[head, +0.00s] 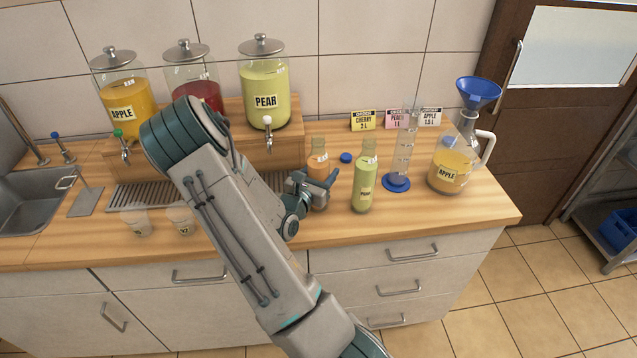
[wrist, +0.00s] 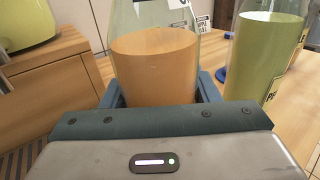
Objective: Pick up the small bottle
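The small bottle is clear glass with orange liquid (head: 318,163) and stands upright on the wooden counter. It fills the middle of the wrist view (wrist: 155,65), where its top is cut off. My gripper (head: 317,182) is low at the bottle, with one finger on each side of it. The fingers (wrist: 160,92) look open around the bottle; whether they touch its sides is hard to tell. The bottle's lower part is partly hidden behind the gripper in the head view.
A green pear bottle (head: 364,184) stands close to the right of my gripper. Beyond it are a measuring cylinder (head: 404,150) with a blue base and an apple jug (head: 450,172) with a blue funnel. Dispensers on a wooden stand (head: 289,143) are behind left. A blue cap (head: 346,157) lies nearby.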

